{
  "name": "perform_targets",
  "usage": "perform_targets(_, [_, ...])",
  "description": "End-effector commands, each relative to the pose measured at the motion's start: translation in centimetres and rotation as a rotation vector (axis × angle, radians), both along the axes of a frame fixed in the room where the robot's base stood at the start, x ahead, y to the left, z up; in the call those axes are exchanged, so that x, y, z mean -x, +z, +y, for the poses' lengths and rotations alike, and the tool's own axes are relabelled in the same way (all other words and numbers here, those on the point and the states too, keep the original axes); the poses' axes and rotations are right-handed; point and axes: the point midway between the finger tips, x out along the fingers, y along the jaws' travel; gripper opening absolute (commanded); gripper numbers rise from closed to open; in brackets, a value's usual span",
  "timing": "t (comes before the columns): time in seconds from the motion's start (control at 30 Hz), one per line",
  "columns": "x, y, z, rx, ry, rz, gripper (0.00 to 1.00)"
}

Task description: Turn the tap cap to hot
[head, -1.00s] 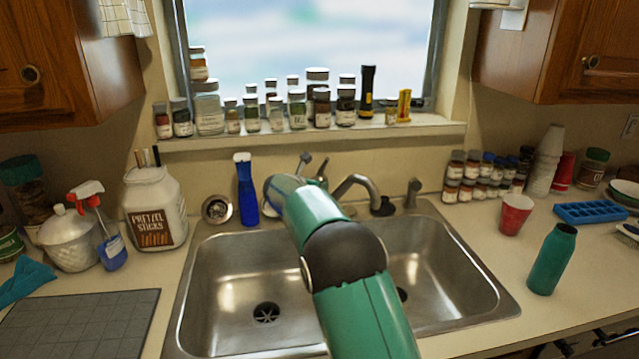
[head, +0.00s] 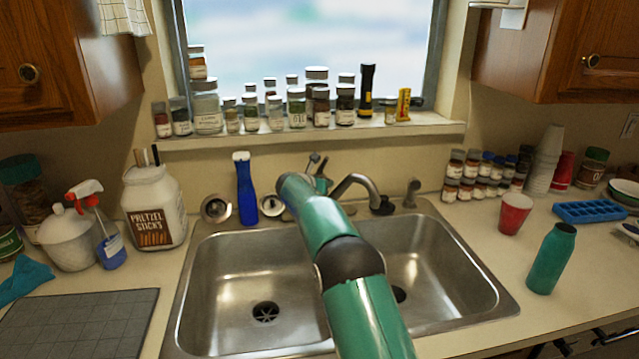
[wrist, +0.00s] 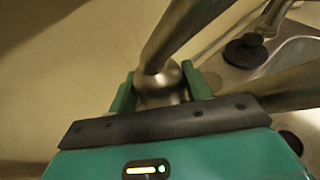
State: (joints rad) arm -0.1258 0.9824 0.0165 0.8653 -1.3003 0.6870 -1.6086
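The tap cap (wrist: 160,88) is a rounded metal dome with a lever (wrist: 180,36) rising from it in the wrist view. My gripper (wrist: 161,90) has its two green fingers on either side of the cap, close against it, and appears shut on it. In the head view, the upper end of the lever (head: 313,159) and a green part of my gripper (head: 322,180) show behind my arm. My arm hides the cap there. The curved metal spout (head: 357,182) reaches out right of my gripper.
The double steel sink (head: 225,290) lies below. A blue bottle (head: 246,190) stands left of the tap. A black stopper (wrist: 245,50) and side sprayer (head: 412,192) are to the right. Jars line the window sill (head: 300,138). A red cup (head: 515,213) stands on the right counter.

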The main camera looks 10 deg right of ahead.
Motion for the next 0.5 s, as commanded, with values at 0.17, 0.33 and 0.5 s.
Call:
perform_targets(0.17, [-0.08,0.00,-0.03,0.003,-0.022,-0.002,0.26])
perform_targets(0.33, [-0.19,-0.02,-0.04,0.004,-0.108,-0.003,0.26])
perform_targets(0.5, [-0.30,0.10,-0.19,0.005,-0.186,-0.006,0.26])
